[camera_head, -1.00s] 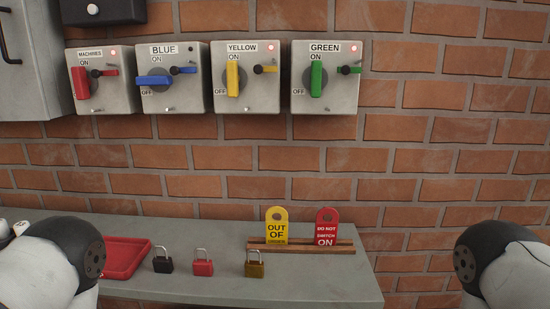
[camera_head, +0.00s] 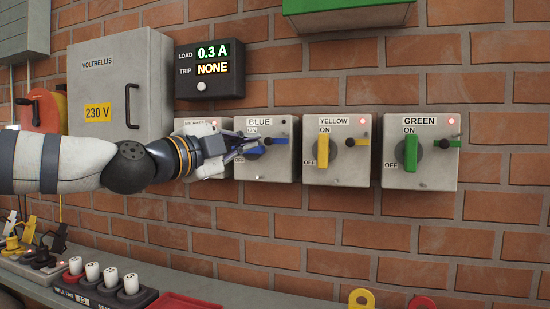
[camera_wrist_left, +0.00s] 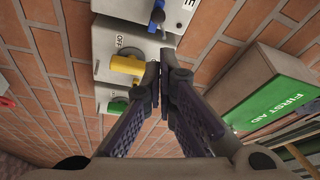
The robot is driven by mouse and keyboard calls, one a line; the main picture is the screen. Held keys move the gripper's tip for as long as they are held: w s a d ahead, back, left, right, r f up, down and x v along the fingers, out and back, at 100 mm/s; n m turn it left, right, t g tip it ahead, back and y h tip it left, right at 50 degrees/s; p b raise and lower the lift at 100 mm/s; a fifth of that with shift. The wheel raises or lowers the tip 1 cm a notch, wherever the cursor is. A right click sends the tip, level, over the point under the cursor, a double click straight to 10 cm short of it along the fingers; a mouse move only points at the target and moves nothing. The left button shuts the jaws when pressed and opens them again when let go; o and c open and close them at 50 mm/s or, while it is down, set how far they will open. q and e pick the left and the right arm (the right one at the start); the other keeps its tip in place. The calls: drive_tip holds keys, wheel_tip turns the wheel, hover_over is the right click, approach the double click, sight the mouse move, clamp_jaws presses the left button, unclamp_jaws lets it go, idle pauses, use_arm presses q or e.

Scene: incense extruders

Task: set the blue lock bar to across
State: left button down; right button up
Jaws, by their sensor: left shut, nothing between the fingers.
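The blue switch box (camera_head: 264,172) hangs on the brick wall between the partly hidden machines box and the yellow box. Its blue lock bar (camera_head: 281,141) points sideways to the right from its dark knob. The blue handle (camera_head: 254,150) lies roughly level, partly behind my left gripper (camera_head: 240,144). That gripper is shut and empty, its tips in front of the left part of the blue box; I cannot tell whether they touch it. In the left wrist view, the shut fingers (camera_wrist_left: 161,66) point toward the boxes, and the blue box (camera_wrist_left: 172,14) is at the top edge. My right gripper is out of view.
The yellow box (camera_head: 338,173) and green box (camera_head: 420,178) stand to the right, with protruding handles. A load display (camera_head: 209,70) and grey cabinet (camera_head: 118,85) are above left. A green first aid box (camera_wrist_left: 265,92) is close by. A cluttered shelf (camera_head: 215,280) runs below.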

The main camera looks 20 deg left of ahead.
use_arm(q)
drive_tip(key=b, duration=0.2)
approach(277, 139)
drive_tip(key=w+d, duration=0.2)
drive_tip(key=d, duration=0.1)
drive_tip(key=w+d, duration=0.1)
drive_tip(key=shift+w+d+r, duration=0.2)
drive_tip(key=shift+w+r, duration=0.1)
drive_tip(key=shift+w, duration=0.05)
drive_tip(key=shift+w+d+r, duration=0.15)
drive_tip(key=shift+w+r, duration=0.05)
drive_tip(key=shift+w, duration=0.15)
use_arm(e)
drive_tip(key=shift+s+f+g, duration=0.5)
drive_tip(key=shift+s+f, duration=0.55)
use_arm(q)
drive_tip(key=shift+a, duration=1.9)
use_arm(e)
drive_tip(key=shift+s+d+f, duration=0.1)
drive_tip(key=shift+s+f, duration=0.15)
use_arm(q)
drive_tip(key=shift+w, duration=0.1)
